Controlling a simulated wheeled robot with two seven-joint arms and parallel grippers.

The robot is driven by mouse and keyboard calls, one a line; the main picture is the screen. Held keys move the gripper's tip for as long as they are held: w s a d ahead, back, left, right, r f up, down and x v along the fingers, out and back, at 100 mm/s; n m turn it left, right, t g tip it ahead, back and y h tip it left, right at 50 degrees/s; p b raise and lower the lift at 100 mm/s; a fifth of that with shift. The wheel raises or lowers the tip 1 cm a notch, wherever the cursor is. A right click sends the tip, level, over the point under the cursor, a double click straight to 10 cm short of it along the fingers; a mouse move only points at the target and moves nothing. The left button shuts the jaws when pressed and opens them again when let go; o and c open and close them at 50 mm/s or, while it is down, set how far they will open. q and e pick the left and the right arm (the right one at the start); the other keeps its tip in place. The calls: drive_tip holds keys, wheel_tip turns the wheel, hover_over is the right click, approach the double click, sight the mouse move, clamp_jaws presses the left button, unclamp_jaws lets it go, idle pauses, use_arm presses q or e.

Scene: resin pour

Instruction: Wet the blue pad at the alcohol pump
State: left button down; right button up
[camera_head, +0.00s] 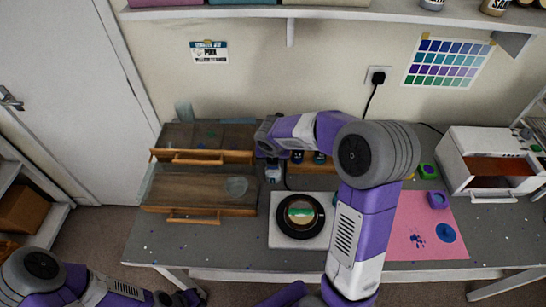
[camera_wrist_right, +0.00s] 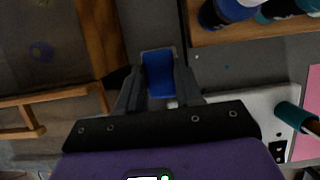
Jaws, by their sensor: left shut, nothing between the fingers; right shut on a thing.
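The blue pad (camera_wrist_right: 158,75) shows in the right wrist view as a blue block with a pale far edge. My right gripper (camera_wrist_right: 160,92) is shut on it, one finger on each side. In the head view my right arm reaches over the table and its grey wrist (camera_head: 266,137) is at the back, right of the drawers; the pad and fingertips cannot be made out there. A small white bottle (camera_head: 272,173) with a dark label stands just below that wrist in the picture; I cannot tell for sure if it is the alcohol pump. My left gripper (camera_head: 184,298) is shut and empty at the bottom left.
A white scale-like plate (camera_head: 283,239) bears a dark round dish (camera_head: 303,230). A pink mat (camera_head: 425,240) and white oven (camera_head: 490,150) are at right. A wooden rack (camera_wrist_right: 250,32) holds bottles.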

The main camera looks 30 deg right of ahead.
drive_tip(key=shift+f, duration=0.4)
drive_tip(key=shift+r, duration=0.1)
idle(0.7)
wheel_tip(320, 180, up, 7)
drive_tip(key=p, duration=0.7)
idle(0.7)
